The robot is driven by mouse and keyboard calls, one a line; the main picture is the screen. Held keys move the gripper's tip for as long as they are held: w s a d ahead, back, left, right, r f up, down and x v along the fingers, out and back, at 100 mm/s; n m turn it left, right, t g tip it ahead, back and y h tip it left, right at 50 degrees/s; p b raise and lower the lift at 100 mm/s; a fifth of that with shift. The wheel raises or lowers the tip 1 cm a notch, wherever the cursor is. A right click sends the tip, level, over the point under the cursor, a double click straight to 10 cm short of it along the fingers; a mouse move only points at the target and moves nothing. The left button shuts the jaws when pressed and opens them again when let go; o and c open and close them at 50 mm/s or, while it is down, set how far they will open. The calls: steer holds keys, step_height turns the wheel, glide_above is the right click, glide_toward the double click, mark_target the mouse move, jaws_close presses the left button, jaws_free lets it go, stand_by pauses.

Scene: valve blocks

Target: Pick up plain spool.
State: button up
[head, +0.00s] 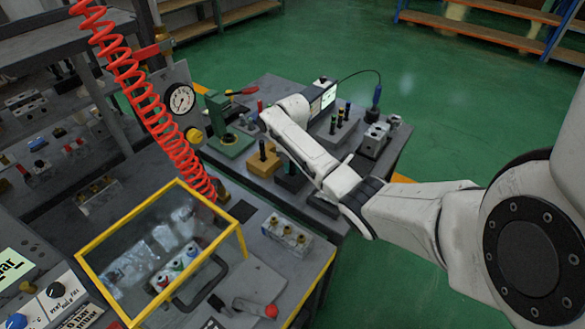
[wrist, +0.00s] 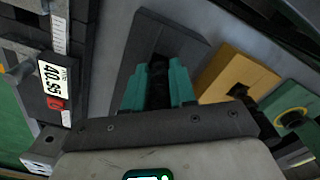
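My gripper has two teal fingers (wrist: 158,88) in the wrist view, pointing at a dark grey block (wrist: 135,65) with a dark slot. A narrow black shape stands between the fingers and fills the gap. I cannot tell whether it is the plain spool, or whether the fingers press on it. Several upright banded spools stand in a grey rack (head: 336,133).
A lit display (head: 328,98) and a grey metal block (head: 374,140) are behind. A yellow-framed clear box (head: 165,255) and a red coiled hose (head: 150,110) are at the left.

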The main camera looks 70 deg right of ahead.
jaws_close()
steer(key=shift+r, duration=0.15)
